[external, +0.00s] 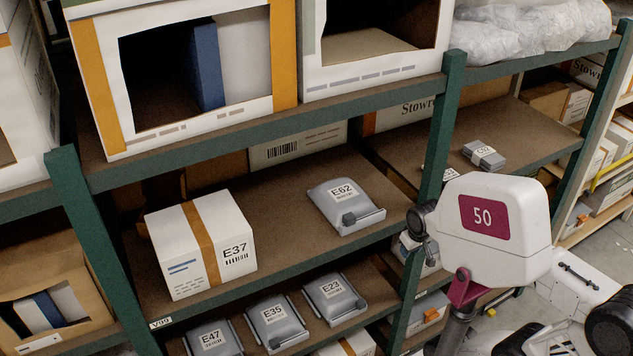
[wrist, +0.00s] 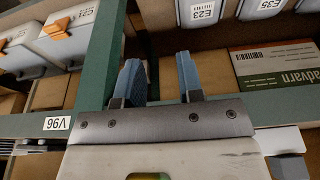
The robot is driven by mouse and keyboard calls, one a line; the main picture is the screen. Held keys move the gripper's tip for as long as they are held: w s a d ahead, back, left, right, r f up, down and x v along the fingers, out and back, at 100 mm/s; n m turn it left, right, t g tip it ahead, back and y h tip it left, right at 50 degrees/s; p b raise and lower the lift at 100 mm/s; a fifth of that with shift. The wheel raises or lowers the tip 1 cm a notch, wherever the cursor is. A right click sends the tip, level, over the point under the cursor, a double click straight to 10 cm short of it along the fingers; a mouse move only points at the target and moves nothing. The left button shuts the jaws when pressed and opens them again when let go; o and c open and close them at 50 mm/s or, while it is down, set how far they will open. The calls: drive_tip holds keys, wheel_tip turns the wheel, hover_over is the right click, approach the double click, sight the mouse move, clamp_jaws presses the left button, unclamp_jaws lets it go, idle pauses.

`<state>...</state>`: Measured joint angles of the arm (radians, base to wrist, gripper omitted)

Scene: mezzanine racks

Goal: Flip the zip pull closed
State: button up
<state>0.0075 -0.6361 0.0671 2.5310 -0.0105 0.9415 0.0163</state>
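A grey pouch marked E62 (external: 343,200) lies on the middle shelf in the external view. A small dark tab (external: 349,219) sits at its front edge; it looks like a zip pull, but I cannot tell its exact position. Similar grey pouches marked E47 (external: 210,340), E35 (external: 275,324) and E23 (external: 333,297) lie on the shelf below. My gripper (wrist: 160,80) shows in the wrist view with its two blue fingers apart and nothing between them. It is beside a green rack post, away from E62. The gripper is hidden in the external view.
A white box E37 (external: 200,246) stands left of E62. A green post (external: 437,135) rises between E62 and my arm. In the wrist view, pale bins with orange latches (wrist: 67,27) are at upper left, and a carton marked "advarn" (wrist: 280,65) is at right.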

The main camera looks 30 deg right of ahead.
drive_tip(key=shift+r, duration=0.35)
drive_tip(key=shift+c, duration=1.1)
drive_tip(key=shift+n+t, duration=0.7)
drive_tip(key=shift+n, duration=0.1)
drive_tip(key=r, duration=0.2)
drive_tip(key=a+r, duration=0.1)
drive_tip(key=r, duration=0.4)
drive_tip(key=shift+w+a, duration=0.3)
drive_tip(key=shift+w, duration=0.05)
clamp_jaws()
drive_tip(key=w+a+r+n+g+h, duration=0.1)
drive_tip(key=w+a+r+n, duration=0.3)
drive_tip(key=a, duration=0.4)
drive_tip(key=w+a+r+n+g+h, duration=0.1)
drive_tip(key=w+a+r+n+h, duration=0.1)
drive_tip(key=w+a+r+n, duration=0.2)
drive_tip(key=w+a+r+n+g+h, duration=0.1)
drive_tip(key=w+a+r+n, duration=0.3)
drive_tip(key=a, duration=1)
drive_tip(key=shift+r+n+g, duration=0.6)
drive_tip(key=shift+r+n, duration=0.75)
drive_tip(key=shift+n, duration=0.95)
